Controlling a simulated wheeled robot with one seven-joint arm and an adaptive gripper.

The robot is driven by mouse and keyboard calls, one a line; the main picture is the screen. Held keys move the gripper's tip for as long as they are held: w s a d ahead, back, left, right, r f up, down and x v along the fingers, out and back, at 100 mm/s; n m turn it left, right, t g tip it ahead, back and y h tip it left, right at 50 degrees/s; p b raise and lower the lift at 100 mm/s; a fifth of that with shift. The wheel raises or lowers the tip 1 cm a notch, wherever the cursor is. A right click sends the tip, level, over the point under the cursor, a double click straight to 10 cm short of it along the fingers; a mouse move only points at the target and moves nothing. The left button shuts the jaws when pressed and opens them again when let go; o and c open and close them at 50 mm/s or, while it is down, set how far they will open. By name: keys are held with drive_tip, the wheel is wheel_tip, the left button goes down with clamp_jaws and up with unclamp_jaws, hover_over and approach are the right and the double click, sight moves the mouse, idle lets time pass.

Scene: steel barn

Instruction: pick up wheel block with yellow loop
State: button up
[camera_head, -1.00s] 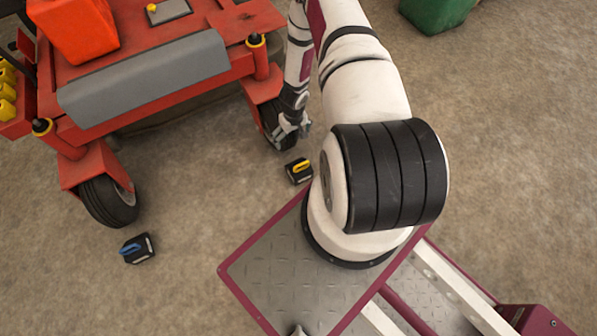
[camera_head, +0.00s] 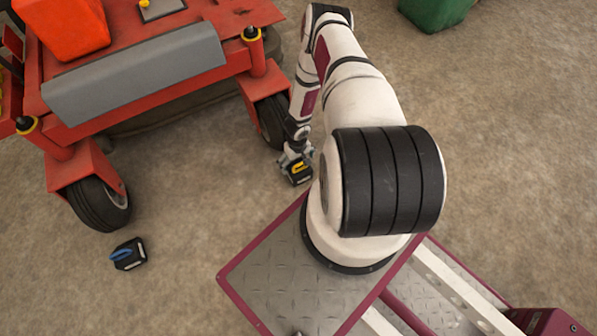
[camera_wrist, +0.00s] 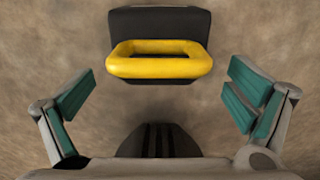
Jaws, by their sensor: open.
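The wheel block with the yellow loop (camera_head: 297,174) is a small black block on the floor, beside the front wheel of the red machine. In the wrist view the block (camera_wrist: 160,22) is at the top centre, with its yellow loop (camera_wrist: 160,68) facing me. My gripper (camera_head: 296,162) is right at the block in the head view and partly covers it. In the wrist view my gripper (camera_wrist: 160,100) is open, its teal-padded fingers wide apart on either side of the loop. The loop lies a little beyond the fingertips, and I see no contact.
Another black wheel block with a blue loop (camera_head: 128,254) lies on the floor at the lower left. The red machine (camera_head: 150,95) stands at the upper left, its right wheel (camera_head: 272,120) close to my gripper. A green bin (camera_head: 435,12) is at the top. Floor on the right is clear.

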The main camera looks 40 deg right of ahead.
sight(298, 168)
drive_tip(key=f+b, duration=0.1)
drive_tip(key=f, duration=0.1)
drive_tip(key=f+b, duration=0.1)
drive_tip(key=f, duration=0.1)
drive_tip(key=shift+s+f, duration=0.2)
drive_tip(key=shift+f, duration=0.05)
drive_tip(key=c, duration=1.6)
